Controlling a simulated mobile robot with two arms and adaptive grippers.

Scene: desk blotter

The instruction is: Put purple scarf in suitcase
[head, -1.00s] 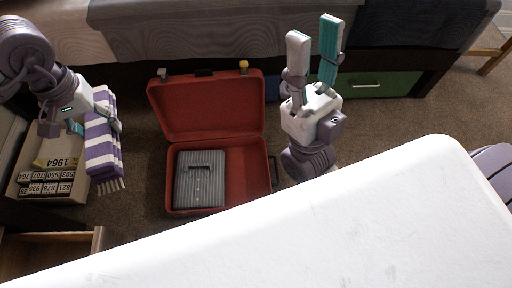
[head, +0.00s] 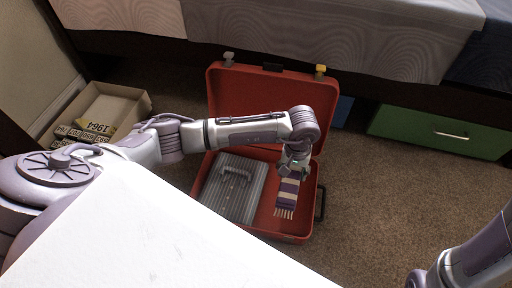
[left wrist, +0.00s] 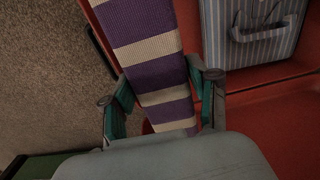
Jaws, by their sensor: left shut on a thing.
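The purple scarf (head: 287,196), striped purple and cream with a fringed end, is over the right part of the open red suitcase (head: 258,98). My left gripper (head: 293,165) is shut on the scarf, with the arm reaching across the suitcase from the left. In the left wrist view the scarf (left wrist: 150,45) runs between the two fingers of the gripper (left wrist: 162,98). I cannot tell whether the scarf touches the suitcase floor. The suitcase's red inside also shows in the left wrist view (left wrist: 285,130). Only part of my right arm shows at the lower right; its gripper is out of view.
A grey striped item with a handle (head: 232,190) lies in the left part of the suitcase. A cardboard box (head: 125,103) stands on the floor at left. A green drawer (head: 437,131) is at right. The white tabletop (head: 150,235) fills the lower left. Carpet right of the suitcase is clear.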

